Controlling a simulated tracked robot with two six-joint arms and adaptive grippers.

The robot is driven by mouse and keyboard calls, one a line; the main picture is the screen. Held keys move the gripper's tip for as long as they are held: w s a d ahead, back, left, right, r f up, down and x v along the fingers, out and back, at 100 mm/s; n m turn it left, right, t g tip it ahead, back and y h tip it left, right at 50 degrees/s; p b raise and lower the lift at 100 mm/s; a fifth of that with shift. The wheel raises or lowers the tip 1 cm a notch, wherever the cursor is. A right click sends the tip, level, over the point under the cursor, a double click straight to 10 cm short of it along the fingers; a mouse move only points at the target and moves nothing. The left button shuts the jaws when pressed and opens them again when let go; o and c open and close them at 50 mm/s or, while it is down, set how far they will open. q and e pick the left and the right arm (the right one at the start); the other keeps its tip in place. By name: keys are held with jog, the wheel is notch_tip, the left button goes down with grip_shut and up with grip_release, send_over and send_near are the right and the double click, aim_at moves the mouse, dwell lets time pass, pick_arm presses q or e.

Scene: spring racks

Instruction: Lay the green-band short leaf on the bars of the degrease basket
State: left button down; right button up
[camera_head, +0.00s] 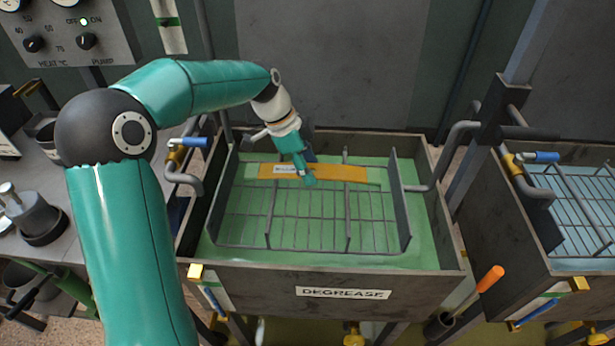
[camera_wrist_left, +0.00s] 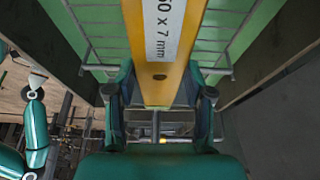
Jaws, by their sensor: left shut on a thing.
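The leaf (camera_head: 340,173) is a long, flat, slightly curved orange-yellow strip with a white label. It lies level across the rear of the degrease basket (camera_head: 404,205), inside the basket's two upright ends. I cannot tell whether it touches the bars or hangs just above them. In the left wrist view the leaf (camera_wrist_left: 167,75) runs between the fingers (camera_wrist_left: 160,102), with "50 x 7 mm" readable and a small hole. No green band is clearly seen. My right gripper is not in view.
The basket hangs in a dark tank (camera_head: 270,277) of green liquid marked DEGREASE. A second tank (camera_head: 490,240) with a barred basket and bluish liquid stands at the right. Pipes with blue-handled valves (camera_head: 195,142) flank the tank. The basket's front bars are bare.

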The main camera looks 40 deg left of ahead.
pick_arm(q)
jog(key=shift+f, duration=1.9)
jog(key=shift+f+b, duration=0.4)
jog(key=shift+c, duration=2.2)
grip_release()
jog(key=shift+s, duration=0.15)
jog(key=shift+r+p, duration=0.45)
jog(key=shift+p, duration=0.1)
jog(key=v, duration=1.1)
jog(key=shift+s+a+r, duration=0.15)
jog(key=shift+r, duration=0.2)
